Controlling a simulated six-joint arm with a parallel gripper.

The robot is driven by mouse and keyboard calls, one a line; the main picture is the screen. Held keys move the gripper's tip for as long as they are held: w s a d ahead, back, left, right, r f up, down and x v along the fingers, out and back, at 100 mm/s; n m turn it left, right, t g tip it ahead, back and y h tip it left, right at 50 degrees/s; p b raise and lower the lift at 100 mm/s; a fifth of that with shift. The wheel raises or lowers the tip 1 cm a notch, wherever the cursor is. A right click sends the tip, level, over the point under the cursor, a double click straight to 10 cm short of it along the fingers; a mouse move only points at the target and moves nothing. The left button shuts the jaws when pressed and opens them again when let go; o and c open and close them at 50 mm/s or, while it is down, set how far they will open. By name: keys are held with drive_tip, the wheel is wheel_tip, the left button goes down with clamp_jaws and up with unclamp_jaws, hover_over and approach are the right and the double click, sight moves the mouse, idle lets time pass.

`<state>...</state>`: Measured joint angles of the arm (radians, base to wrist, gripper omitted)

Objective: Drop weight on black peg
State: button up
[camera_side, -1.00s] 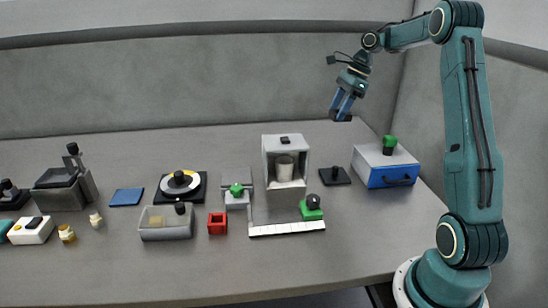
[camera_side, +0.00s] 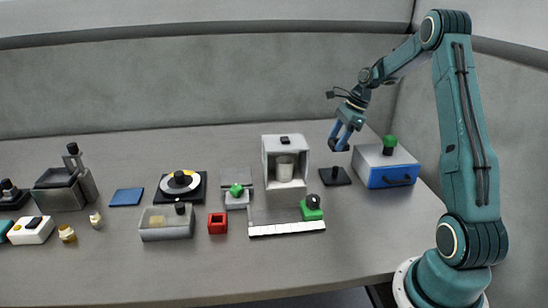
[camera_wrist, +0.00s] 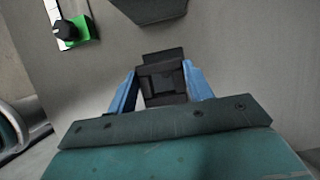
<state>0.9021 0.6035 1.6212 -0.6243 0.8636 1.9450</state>
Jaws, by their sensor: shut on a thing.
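The black peg (camera_side: 335,170) stands upright on a square black base (camera_side: 342,181), right of the white open-fronted box. My gripper (camera_side: 340,141) is above the peg, pointing down, with clear air between its tips and the peg in the side view. Its blue fingers are shut on a small dark thing, probably the weight (camera_wrist: 165,86), which shows between the fingers in the wrist view. The fingers and the dark colour make its shape hard to tell. In the wrist view I cannot separate the peg from it.
The blue-fronted white drawer box (camera_side: 390,174) with a green-topped knob stands close to the right of the peg. The white open-fronted box (camera_side: 270,178) stands close to the left. A green block with a black ball (camera_side: 312,208) is in front. The table behind the peg is clear.

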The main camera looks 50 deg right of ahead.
hover_over(334, 167)
drive_tip(key=shift+f, duration=2.8)
drive_tip(key=shift+f, duration=0.15)
drive_tip(key=shift+f, duration=2)
drive_tip(key=shift+f, duration=0.1)
drive_tip(key=o, duration=1.2)
drive_tip(key=v, duration=1.2)
drive_tip(key=shift+a, duration=0.1)
